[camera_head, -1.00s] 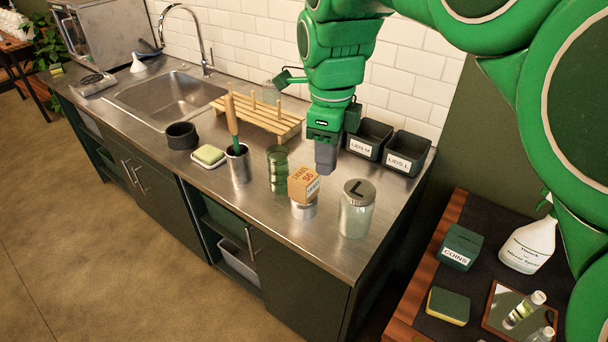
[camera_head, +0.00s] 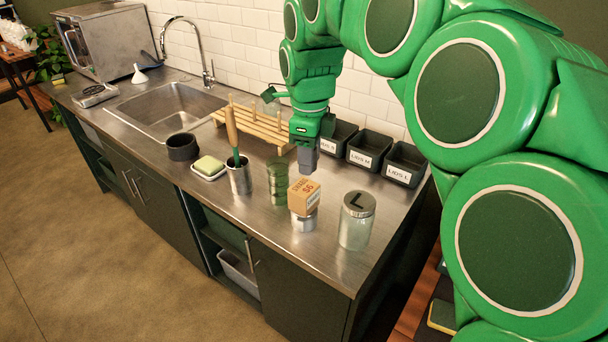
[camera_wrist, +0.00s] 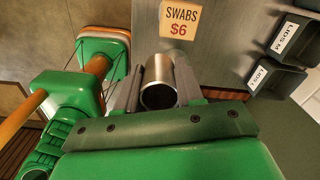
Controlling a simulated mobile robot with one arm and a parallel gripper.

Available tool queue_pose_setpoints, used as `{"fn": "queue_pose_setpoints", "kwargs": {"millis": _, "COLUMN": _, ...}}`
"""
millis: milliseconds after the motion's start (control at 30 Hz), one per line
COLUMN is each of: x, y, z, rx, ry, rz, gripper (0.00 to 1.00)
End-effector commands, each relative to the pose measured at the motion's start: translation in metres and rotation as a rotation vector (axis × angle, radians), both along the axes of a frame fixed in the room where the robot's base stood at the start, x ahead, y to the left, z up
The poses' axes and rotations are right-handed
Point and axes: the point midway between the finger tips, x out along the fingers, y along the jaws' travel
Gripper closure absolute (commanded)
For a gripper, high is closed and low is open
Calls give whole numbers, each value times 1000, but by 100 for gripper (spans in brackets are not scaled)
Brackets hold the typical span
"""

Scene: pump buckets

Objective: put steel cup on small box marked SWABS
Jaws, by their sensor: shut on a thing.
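A small cardboard box marked SWABS (camera_head: 303,196) sits on top of a short steel tin (camera_head: 303,221) near the counter's front edge. Its label also faces up in the wrist view (camera_wrist: 181,20). My gripper (camera_head: 309,160) is just behind and above the box in the head view. In the wrist view, my gripper (camera_wrist: 158,92) is shut on a steel cup (camera_wrist: 158,72), with one finger on each side and the cup's dark round opening facing the camera. The held cup cannot be made out in the head view.
A lidded jar marked L (camera_head: 355,222) stands right of the box, a green glass (camera_head: 278,182) left. A steel container (camera_head: 239,178) holding a wooden-handled tool stands further left. Labelled lid bins (camera_head: 367,145) and a wooden rack (camera_head: 252,127) are behind. My arm covers the right side.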

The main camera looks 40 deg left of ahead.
Motion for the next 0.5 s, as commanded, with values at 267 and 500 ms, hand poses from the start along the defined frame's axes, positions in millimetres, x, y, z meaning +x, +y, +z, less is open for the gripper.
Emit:
{"fn": "queue_pose_setpoints", "kwargs": {"millis": 267, "x": 18, "y": 23, "z": -40, "rx": -6, "ry": 4, "rz": 2, "gripper": 93}}
{"fn": "queue_pose_setpoints", "kwargs": {"millis": 500, "x": 27, "y": 32, "z": -52, "rx": -2, "ry": 3, "rz": 1, "gripper": 93}}
